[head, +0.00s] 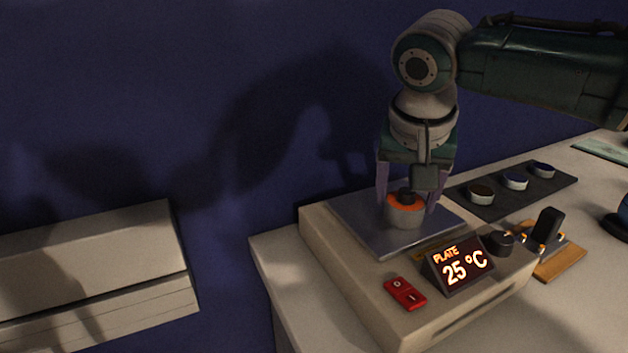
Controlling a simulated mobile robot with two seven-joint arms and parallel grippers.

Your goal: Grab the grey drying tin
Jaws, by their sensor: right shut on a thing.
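A small grey tin (404,217) with an orange top and a black knob is on the metal plate (362,219) of a hotplate. I cannot tell whether it rests on the plate or is just above it. My right gripper (407,205) points down from above, its two fingers on either side of the tin, shut on it. My left gripper is not in view.
The hotplate's display (460,266) reads PLATE 25 °C, beside a red switch (405,294) and a black knob (499,243). A dark mat (500,206) holds three small round tins. A black-handled object (546,226) stands right, near a wooden piece (560,262). A pale box (95,270) is left.

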